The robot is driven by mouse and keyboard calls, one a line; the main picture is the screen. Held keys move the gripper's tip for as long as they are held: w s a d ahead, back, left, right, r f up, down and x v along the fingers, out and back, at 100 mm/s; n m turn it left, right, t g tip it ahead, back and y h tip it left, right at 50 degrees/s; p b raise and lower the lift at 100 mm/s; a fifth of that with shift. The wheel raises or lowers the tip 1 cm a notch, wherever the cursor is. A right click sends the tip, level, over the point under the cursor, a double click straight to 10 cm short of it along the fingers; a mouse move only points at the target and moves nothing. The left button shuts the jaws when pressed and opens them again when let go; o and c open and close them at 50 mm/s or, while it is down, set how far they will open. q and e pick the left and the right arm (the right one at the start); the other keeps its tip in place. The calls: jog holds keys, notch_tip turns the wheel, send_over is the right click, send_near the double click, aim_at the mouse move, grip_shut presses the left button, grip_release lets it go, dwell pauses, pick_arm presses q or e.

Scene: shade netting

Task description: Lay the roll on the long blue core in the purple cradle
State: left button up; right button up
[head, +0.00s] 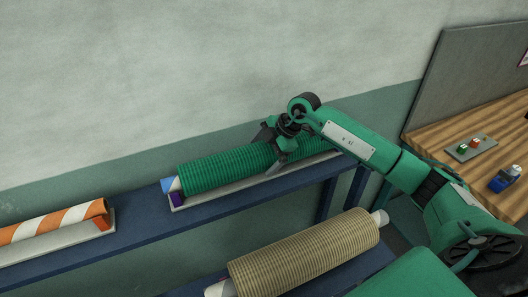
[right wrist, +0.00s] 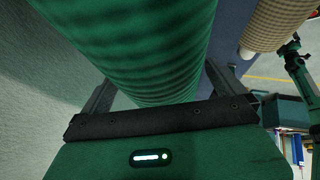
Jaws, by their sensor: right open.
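The green ribbed roll (head: 225,170) lies lengthwise along a pale cradle (head: 245,191) with a purple end block (head: 177,198). A blue and white core end (head: 169,184) sticks out at its left. My right gripper (head: 283,152) is at the roll's right part, with its fingers spread. In the right wrist view the roll (right wrist: 140,40) passes between the two open fingers (right wrist: 158,88), one on each side. I cannot tell whether they touch it. My left gripper is not in view.
The cradle stands on a blue shelf (head: 140,222) by the wall. An orange-and-white striped roll (head: 50,223) lies in another cradle at left. A beige roll (head: 305,252) lies lower in front. A wooden table (head: 480,125) with small items stands at right.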

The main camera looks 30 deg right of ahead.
jog(key=b+v, duration=0.4)
jog(key=v, duration=1)
